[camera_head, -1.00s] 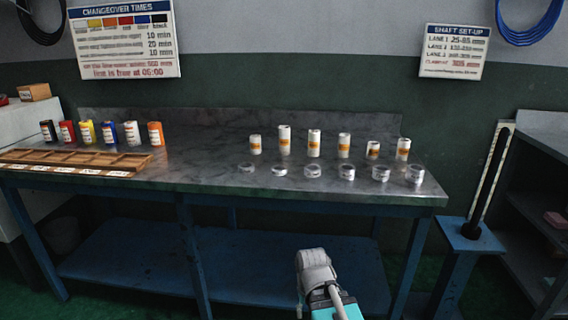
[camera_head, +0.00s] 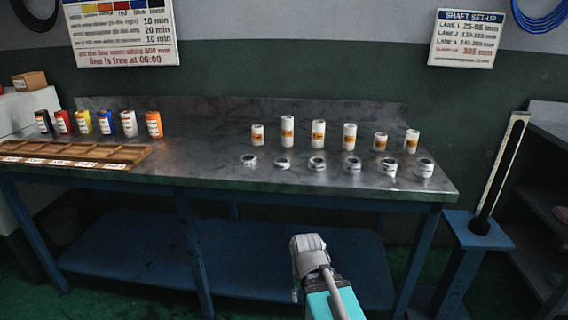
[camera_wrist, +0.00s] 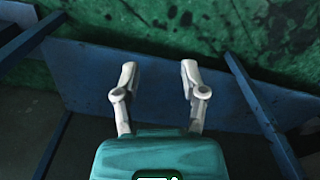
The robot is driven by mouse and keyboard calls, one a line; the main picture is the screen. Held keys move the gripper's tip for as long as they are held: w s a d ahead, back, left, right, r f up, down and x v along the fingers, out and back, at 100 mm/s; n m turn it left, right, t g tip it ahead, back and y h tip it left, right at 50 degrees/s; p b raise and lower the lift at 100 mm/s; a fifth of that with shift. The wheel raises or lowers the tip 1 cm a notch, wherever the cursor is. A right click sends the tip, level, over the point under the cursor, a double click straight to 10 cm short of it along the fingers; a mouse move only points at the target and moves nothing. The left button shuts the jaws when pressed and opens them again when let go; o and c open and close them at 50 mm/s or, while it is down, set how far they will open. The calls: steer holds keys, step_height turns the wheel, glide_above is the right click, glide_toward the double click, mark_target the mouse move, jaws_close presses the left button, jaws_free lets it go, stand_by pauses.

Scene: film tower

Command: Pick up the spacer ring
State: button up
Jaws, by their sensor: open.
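Several pale spacer rings lie in a row along the front right part of the metal bench (camera_head: 215,160). The leftmost ring (camera_head: 249,160) looks thin, and the rightmost ring (camera_head: 424,167) looks taller. I cannot tell which one the task means. In the wrist view my gripper (camera_wrist: 158,75) is open and empty, with its two fingers apart above the bench's blue lower shelf. In the head view my arm shows in front of the bench, below its top. The fingertips are not clear there. No ring shows in the wrist view.
White rolls with orange labels (camera_head: 318,134) stand behind the rings. Coloured canisters (camera_head: 105,123) stand at the left behind a wooden tray (camera_head: 128,153). A blue stand with a dark upright shaft (camera_head: 484,222) is right of the bench. The bench middle is clear.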

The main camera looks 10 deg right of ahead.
steer(key=w+r+m+p, duration=0.3)
steer(key=w+r+p, duration=0.2)
steer(key=r+p, duration=0.7)
steer(key=w+r+m+p, duration=0.4)
steer(key=w+r+p, duration=0.2)
steer(key=r+p, duration=0.6)
steer(key=w+r+m+p, duration=0.3)
steer(key=w+r+p, duration=0.2)
steer(key=r+p, duration=0.7)
step_height(320, 180, up, 7)
steer(key=m+p, duration=0.7)
steer(key=m, duration=0.1)
glide_above(283, 164)
steer(key=shift+d+f, duration=0.15)
steer(key=shift+d, duration=0.05)
steer(key=shift+f+b, duration=0.1)
steer(key=shift+b, duration=0.25)
step_height(283, 164, down, 8)
steer(key=b, duration=0.8)
steer(key=shift+f, duration=0.25)
steer(key=shift+f+b, duration=0.1)
steer(key=shift+b, duration=0.25)
steer(key=shift+w+a+f+b, duration=0.1)
steer(key=shift+f+b, duration=2.4)
